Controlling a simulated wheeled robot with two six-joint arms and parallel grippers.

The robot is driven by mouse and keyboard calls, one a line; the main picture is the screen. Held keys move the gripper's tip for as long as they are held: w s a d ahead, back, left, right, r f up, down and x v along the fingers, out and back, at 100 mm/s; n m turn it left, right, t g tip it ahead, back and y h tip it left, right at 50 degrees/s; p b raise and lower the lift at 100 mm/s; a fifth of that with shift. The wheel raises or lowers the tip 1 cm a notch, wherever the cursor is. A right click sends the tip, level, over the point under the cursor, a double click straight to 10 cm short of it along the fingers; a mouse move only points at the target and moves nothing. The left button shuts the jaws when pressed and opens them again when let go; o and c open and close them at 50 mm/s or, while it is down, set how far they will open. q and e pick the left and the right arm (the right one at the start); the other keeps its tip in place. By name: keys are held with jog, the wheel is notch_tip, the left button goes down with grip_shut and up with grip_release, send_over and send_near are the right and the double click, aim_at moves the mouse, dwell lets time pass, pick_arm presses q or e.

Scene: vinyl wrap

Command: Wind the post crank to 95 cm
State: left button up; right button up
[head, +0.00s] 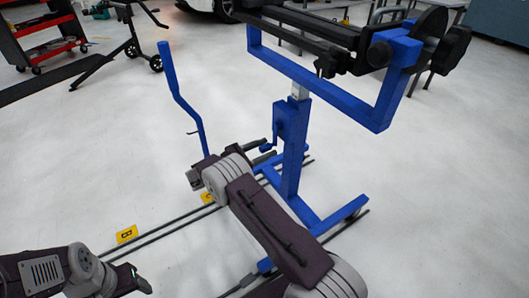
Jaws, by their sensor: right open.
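The blue stand has an upright post (294,150) with a blue crank box (285,118) on its left side. A crank handle (266,148) sticks out low and left of this box. My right gripper (269,151) is open at the handle, its dark fingers pointing right towards the post. The handle appears to lie between the fingers, but I cannot tell whether they touch it. My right wrist hides part of the gripper. My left gripper (140,280) is at the lower left, far from the crank, and its opening is unclear. No height reading is legible.
A blue frame (378,118) with a dark roller assembly tops the post. A bent blue bar (182,95) rises left of it. Dark rails (165,228) with yellow markers (126,234) run along the floor. Open floor lies to the left and right.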

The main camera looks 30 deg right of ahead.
grip_shut()
dwell(1.4)
